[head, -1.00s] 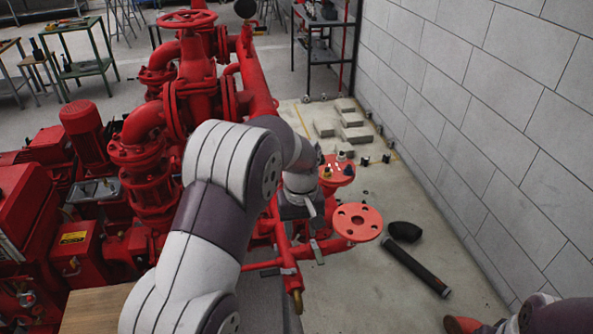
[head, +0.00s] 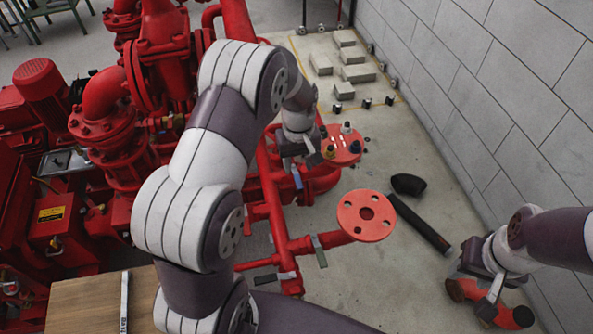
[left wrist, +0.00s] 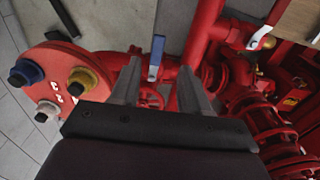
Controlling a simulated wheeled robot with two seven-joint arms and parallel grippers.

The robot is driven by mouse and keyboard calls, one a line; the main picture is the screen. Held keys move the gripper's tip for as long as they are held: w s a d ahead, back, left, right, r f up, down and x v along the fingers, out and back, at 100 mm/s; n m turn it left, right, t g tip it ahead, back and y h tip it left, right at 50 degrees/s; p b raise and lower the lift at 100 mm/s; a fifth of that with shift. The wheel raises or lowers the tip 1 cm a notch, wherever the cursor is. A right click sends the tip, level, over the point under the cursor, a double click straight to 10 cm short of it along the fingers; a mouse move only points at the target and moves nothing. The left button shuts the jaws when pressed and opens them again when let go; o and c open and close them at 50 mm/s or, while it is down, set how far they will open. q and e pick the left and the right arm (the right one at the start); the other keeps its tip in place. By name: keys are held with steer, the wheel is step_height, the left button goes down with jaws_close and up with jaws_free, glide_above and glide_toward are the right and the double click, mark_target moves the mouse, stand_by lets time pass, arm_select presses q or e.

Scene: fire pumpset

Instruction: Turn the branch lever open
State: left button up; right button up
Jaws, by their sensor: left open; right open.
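A lever with a blue handle (left wrist: 156,58) sits on the red pipework in the left wrist view, ahead of and between the fingertips. The lever also shows below my left gripper in the head view (head: 297,178). My left gripper (left wrist: 158,85) is open with nothing between its fingers; it also shows in the head view (head: 298,160). I cannot tell whether a finger touches the lever. A grey lever (head: 319,250) stands on the lower pipe by a round red flange (head: 366,216). My right gripper (head: 490,300) is open at a red elbow pipe (head: 515,316) on the right.
A red flange plate with coloured caps (head: 342,146) is just right of my left gripper; it also shows in the left wrist view (left wrist: 58,82). A black pipe (head: 420,222) lies on the floor. A block wall (head: 500,100) bounds the right. Pump pipework (head: 100,130) fills the left.

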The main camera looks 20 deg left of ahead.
mark_target(298, 181)
arm_select(q)
steer(key=f, duration=0.2)
steer(key=w+f, duration=0.1)
steer(key=f, duration=0.4)
steer(key=shift+w+a, duration=0.15)
steer(key=shift+a, duration=0.25)
steer(key=shift+s+d+r, duration=0.2)
steer(key=shift+s+d, duration=0.05)
steer(key=shift+d, duration=0.1)
steer(key=shift+c, duration=1.2)
steer(key=c, duration=0.6)
jaws_close()
arm_select(e)
steer(key=shift+w+r, duration=0.25)
steer(key=shift+w, duration=0.05)
